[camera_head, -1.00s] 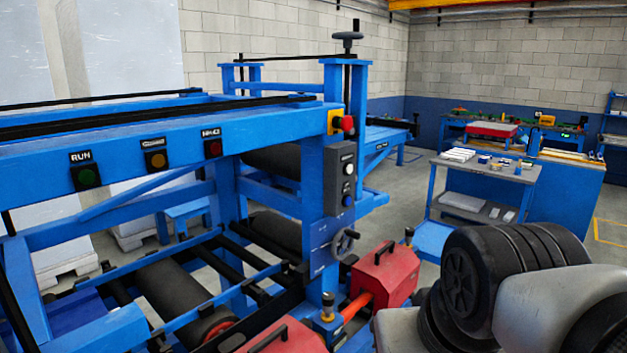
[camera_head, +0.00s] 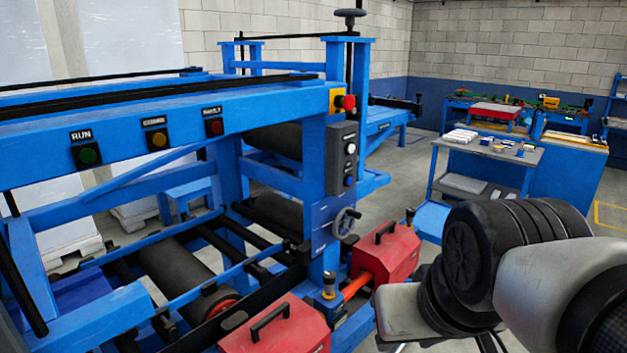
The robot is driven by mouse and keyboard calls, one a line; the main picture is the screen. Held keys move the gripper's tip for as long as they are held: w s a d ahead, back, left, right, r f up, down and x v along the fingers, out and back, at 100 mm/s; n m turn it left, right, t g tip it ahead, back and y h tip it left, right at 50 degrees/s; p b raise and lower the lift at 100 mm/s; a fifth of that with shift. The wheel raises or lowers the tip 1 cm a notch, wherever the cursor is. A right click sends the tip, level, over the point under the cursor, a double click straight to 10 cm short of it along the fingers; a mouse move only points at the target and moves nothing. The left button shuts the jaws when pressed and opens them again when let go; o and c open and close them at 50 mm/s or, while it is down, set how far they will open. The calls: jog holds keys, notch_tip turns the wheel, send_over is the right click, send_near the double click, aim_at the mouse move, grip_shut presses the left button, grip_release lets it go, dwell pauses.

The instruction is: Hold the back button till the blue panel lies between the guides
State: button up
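A dark control box (camera_head: 342,158) is fixed to the blue machine post at the centre. It carries a white button (camera_head: 350,148) above a blue button (camera_head: 349,181); I cannot read which one is the back button. No blue panel can be told apart for certain; a dark blue surface (camera_head: 75,287) shows inside the frame at lower left. I cannot make out the guides. My arm fills the lower right, to the right of the box and apart from it. My gripper's fingers are not visible.
A red emergency stop (camera_head: 348,102) sits above the box and a handwheel (camera_head: 346,222) below it. Red covers (camera_head: 385,254) (camera_head: 275,326) and rollers (camera_head: 185,277) lie low in front.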

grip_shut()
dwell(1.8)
